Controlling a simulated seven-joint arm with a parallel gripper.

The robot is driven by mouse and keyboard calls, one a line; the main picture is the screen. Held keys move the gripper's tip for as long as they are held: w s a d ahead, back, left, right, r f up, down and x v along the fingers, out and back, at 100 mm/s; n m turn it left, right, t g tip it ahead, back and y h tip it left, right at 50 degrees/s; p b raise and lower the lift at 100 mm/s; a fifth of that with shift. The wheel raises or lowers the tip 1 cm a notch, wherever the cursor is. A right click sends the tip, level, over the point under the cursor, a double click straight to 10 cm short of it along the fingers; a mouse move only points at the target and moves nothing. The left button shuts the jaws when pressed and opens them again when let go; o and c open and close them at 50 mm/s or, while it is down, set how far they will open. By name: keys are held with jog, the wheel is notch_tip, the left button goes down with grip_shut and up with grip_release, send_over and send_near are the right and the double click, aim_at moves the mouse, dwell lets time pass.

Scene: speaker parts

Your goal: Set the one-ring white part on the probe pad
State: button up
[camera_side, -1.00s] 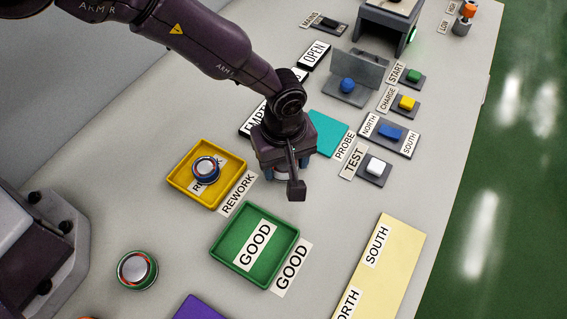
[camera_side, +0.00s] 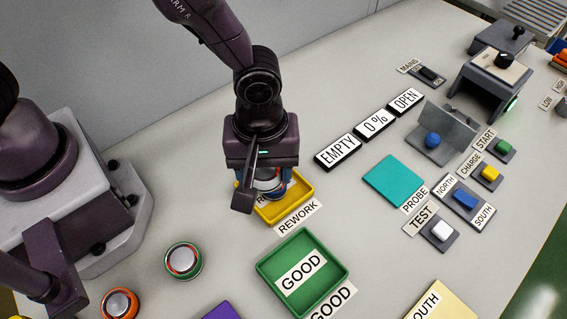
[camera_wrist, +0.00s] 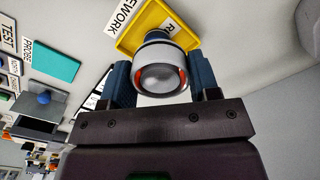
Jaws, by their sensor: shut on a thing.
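My gripper (camera_side: 268,190) is over the yellow rework tray (camera_side: 304,190), shut on a round white-and-silver part. In the wrist view the part (camera_wrist: 161,77) sits between the two blue fingers, its silver face with red marks toward the camera. Its rings cannot be counted, and the fingers hide much of it in the side view. I cannot tell whether it touches the tray floor. The teal probe pad (camera_side: 394,182) lies bare to the right of the tray, beside its PROBE label. It also shows in the wrist view (camera_wrist: 52,62).
A green-rimmed part (camera_side: 183,261) and an orange-rimmed part (camera_side: 119,304) stand at the front left. The green GOOD tray (camera_side: 303,272) is empty. Display blocks (camera_side: 372,124) stand behind the pad; a blue-knobbed bracket (camera_side: 440,135) and the TEST button (camera_side: 441,231) are near it.

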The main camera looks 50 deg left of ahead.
send_near(395, 179)
jog(key=s+a+f, duration=0.1)
jog(key=f, duration=0.1)
jog(key=s+a+f, duration=0.1)
jog(key=s+f, duration=0.1)
jog(key=s+a+f, duration=0.1)
jog(key=shift+s+f, duration=0.15)
jog(key=shift+f, duration=0.25)
jog(key=w+d, duration=0.1)
jog(key=w+d+r, duration=0.1)
jog(key=w, duration=0.1)
jog(key=shift+w, duration=0.2)
jog(key=r, duration=0.1)
jog(key=w+d+r, duration=0.1)
jog(key=shift+r, duration=0.6)
jog(key=shift+s, duration=0.1)
jog(key=shift+f, duration=0.15)
jog(key=shift+f, duration=2.4)
jog(key=shift+f, duration=0.25)
